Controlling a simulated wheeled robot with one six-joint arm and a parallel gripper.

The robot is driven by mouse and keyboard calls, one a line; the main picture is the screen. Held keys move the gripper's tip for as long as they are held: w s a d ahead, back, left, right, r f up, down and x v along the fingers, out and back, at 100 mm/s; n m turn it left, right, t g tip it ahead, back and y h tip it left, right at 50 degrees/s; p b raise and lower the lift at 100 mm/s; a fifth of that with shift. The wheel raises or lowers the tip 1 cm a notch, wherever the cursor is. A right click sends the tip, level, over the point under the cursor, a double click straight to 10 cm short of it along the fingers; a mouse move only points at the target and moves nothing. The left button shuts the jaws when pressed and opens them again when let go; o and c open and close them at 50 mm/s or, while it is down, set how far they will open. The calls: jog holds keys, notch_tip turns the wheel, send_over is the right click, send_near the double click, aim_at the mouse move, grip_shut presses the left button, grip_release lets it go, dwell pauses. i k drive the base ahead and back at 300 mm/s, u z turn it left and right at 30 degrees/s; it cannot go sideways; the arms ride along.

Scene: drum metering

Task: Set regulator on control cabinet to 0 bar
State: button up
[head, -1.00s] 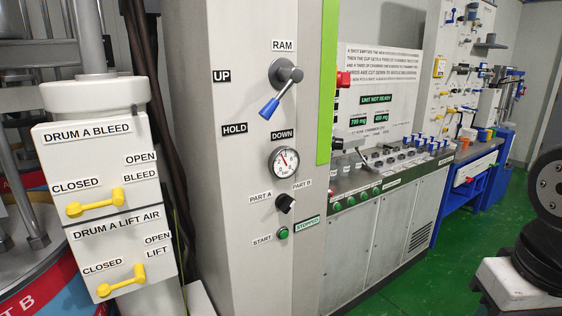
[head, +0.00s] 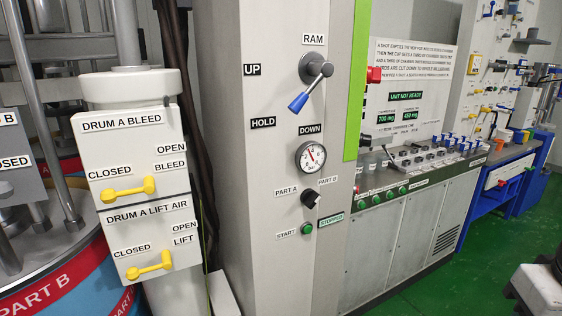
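The grey control cabinet (head: 270,220) stands in the middle of the head view. Its front has a round pressure gauge (head: 310,158) with a white face and a red needle pointing up and slightly left; its numbers are too small to read surely. Above it is the RAM lever (head: 311,85), with a blue tip pointing down-left between HOLD and DOWN. Below the gauge is a black knob (head: 310,199) between PART A and PART B labels, and a green START button (head: 307,229) beside a STOPPED sign. No part is labelled as a regulator. My gripper is out of view.
At left, a white box (head: 140,150) carries yellow DRUM A BLEED and LIFT AIR handles, both toward CLOSED. A red and blue drum (head: 50,285) stands behind it. A bench with controls (head: 400,190) runs back at right.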

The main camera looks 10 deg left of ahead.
aim_at(365, 139)
jog(key=u, duration=2.2)
jog(key=k, duration=1.1)
jog(key=z, duration=1.25)
jog(key=i, duration=0.8)
jog(key=z, duration=0.4)
